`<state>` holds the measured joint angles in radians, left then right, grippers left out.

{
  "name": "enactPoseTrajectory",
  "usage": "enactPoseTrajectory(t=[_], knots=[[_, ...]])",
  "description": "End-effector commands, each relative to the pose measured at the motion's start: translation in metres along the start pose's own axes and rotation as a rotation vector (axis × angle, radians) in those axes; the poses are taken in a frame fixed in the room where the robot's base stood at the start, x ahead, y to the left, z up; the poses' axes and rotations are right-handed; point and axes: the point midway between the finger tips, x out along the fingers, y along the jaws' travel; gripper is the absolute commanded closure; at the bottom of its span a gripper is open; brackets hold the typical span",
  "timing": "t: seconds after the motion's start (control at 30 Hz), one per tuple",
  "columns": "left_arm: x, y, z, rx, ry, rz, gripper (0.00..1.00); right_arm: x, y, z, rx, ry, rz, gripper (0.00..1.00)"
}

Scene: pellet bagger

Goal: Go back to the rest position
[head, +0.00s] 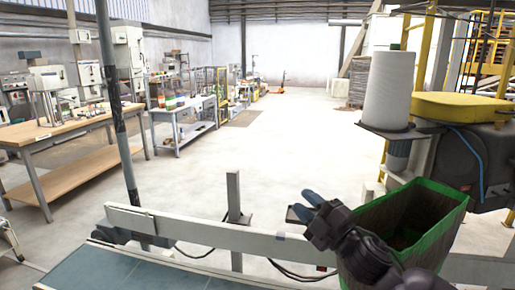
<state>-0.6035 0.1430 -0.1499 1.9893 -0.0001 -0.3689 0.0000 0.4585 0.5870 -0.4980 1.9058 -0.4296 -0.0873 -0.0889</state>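My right gripper (306,205) is in the lower right of the head view, above the conveyor's rail. Its two grey-blue fingertips point left and stand apart, with nothing seen between them. A bag with a green rim (458,196) and a dark, brownish inside stands just right of my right forearm, its mouth open upward. My arm hides part of the bag's left side, and I cannot tell whether they touch. My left gripper is not in view.
A conveyor with a blue-grey belt (130,272) and white side rail (190,230) runs across the front. A dark post (118,110) rises at left. A white thread cone (390,88) and yellow-topped machine (465,106) stand at right. The floor beyond (255,150) is clear.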

Motion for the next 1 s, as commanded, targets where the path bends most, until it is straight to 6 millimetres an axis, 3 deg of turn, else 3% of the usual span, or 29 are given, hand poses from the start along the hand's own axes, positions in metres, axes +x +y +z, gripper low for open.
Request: enactPoseTrajectory(t=[0.2,0.5,0.77,1.0], knots=[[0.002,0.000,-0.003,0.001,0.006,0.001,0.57,-0.067,-0.058,0.045,0.420,-0.301,-0.006,0.69],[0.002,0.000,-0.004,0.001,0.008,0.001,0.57,-0.181,-0.138,0.073,0.822,-0.643,0.004,0.69],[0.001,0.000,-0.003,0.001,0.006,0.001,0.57,-0.291,-0.195,0.068,1.018,-0.883,0.048,0.69],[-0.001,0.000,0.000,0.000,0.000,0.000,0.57,-0.389,-0.240,0.043,1.100,-1.092,0.059,0.69]])
